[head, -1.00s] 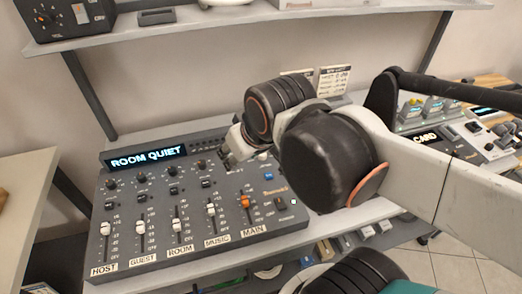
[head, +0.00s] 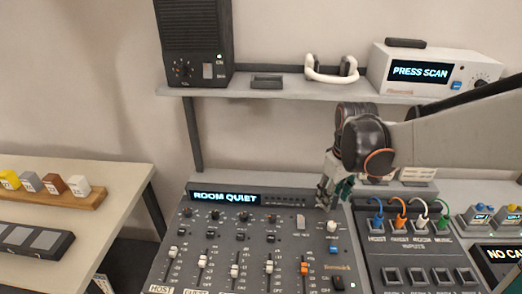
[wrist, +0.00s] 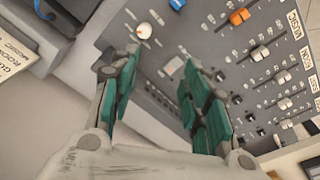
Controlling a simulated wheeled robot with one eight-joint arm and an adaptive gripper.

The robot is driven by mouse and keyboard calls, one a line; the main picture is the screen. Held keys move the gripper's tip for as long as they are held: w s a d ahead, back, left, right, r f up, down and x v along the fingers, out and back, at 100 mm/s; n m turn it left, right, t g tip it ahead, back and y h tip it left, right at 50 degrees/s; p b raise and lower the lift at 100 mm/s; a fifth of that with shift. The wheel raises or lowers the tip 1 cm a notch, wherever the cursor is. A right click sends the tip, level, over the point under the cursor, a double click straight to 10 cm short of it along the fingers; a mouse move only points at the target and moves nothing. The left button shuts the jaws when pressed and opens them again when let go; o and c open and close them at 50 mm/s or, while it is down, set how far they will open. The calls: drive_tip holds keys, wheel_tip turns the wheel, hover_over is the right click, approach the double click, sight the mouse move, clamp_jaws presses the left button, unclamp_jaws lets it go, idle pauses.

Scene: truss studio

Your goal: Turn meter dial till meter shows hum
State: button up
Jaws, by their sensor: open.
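No label reading "meter" is legible. A white device (head: 388,65) on the shelf shows PRESS SCAN on its screen and has a blue button and a round dial (head: 480,86). The grey mixer (head: 180,250) below shows ROOM QUIET on its display (head: 226,196). A white knob (head: 333,226) is near its upper right corner, also in the wrist view (wrist: 146,31). My gripper (head: 327,198) is over the mixer's upper right part, near that knob. In the wrist view my gripper (wrist: 162,68) is open and empty, its green-padded fingers apart and the knob beyond the left fingertip.
A black speaker-like box (head: 195,35) and a white headset (head: 331,70) are on the shelf. Right of the mixer is a panel (head: 368,248) with coloured cables. A table (head: 105,200) with small blocks stands at left. Faders, one orange (head: 304,269), cover the mixer's lower part.

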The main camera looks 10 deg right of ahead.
sight(332, 224)
drive_tip(key=shift+g, duration=0.5)
drive_tip(key=d+f+b, duration=0.1)
drive_tip(key=f, duration=0.4)
drive_tip(key=w+d+f+b, duration=0.1)
drive_tip(key=f, duration=0.4)
drive_tip(key=w+d+f+b, duration=0.1)
drive_tip(key=f+b, duration=0.1)
drive_tip(key=f, duration=0.3)
drive_tip(key=shift+d+f, duration=0.15)
drive_tip(key=shift+d, duration=0.2)
clamp_jaws()
